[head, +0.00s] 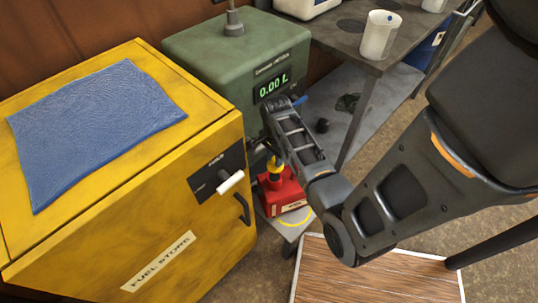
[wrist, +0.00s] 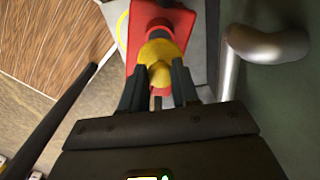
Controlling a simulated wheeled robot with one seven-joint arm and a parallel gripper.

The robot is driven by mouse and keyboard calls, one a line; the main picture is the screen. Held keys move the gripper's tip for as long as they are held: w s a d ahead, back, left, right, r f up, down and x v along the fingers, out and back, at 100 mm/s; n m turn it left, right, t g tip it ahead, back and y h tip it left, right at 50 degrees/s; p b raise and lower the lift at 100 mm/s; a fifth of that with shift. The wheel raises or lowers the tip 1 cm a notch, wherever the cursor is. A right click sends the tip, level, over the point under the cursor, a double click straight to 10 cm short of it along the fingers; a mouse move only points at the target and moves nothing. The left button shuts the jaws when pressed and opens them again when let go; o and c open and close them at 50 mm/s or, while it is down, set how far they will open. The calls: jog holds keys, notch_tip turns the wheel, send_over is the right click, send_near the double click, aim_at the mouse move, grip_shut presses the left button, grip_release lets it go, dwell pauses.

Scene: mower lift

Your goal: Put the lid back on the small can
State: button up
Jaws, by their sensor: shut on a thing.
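The small red can (head: 283,193) stands on a low grey shelf between the yellow cabinet and the workbench. It also shows at the top of the wrist view (wrist: 180,20), with a dark neck. The yellow lid (wrist: 158,52) is between my gripper's fingers (wrist: 158,88), in line with the dark neck; it also shows in the head view (head: 274,165). My gripper is shut on the lid, coming from above the can. I cannot tell whether the lid is seated on the neck or just above it.
The yellow fuel cabinet (head: 120,200) with a blue cloth (head: 95,125) is close on the left. The green metering unit (head: 235,55) stands behind; its metal pipe (wrist: 265,45) is close in the wrist view. A white cup (head: 380,38) stands on the workbench.

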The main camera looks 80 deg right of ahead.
aim_at(274, 168)
jog(key=shift+f+b, duration=2)
jog(key=shift+b, duration=0.1)
jog(key=shift+f+b, duration=0.45)
jog(key=shift+f, duration=0.6)
jog(key=shift+a+p, duration=0.15)
jog(key=shift+p, duration=0.35)
jog(key=shift+f+p, duration=0.15)
jog(key=shift+p, duration=0.35)
dwell(0.6)
jog(key=o, duration=1.6)
jog(key=shift+r+p, duration=3.5)
jog(key=shift+p, duration=0.2)
